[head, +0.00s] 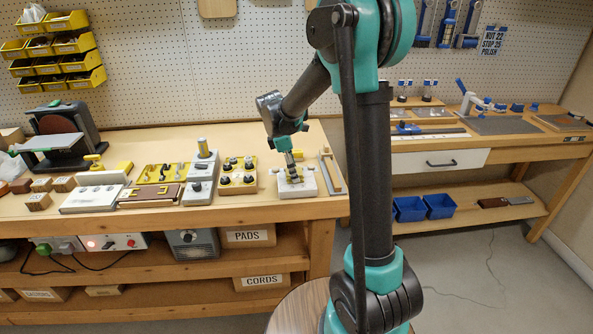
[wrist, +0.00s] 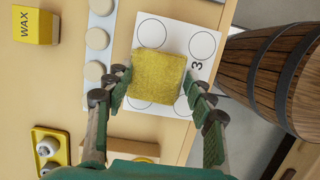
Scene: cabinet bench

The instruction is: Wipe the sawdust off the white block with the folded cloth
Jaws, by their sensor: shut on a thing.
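The white block (head: 309,188) lies near the front edge of the bench, at its right end in the head view. In the wrist view its pale top (wrist: 176,32) shows printed circles and a "3". A mustard-yellow folded cloth (wrist: 157,77) covers the middle of that top. My gripper (wrist: 159,84) is shut on the cloth, with one finger at each side. In the head view my gripper (head: 290,170) points down over the block, and the cloth is hard to make out. I cannot tell any sawdust apart, and the cloth hides part of the top.
A pale strip with round discs (wrist: 97,40) lies beside the block. A yellow WAX box (wrist: 32,25) stands farther off. A yellow tray with knobs (head: 238,180) is left of the block. A wooden barrel (wrist: 265,75) stands off the bench's front edge.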

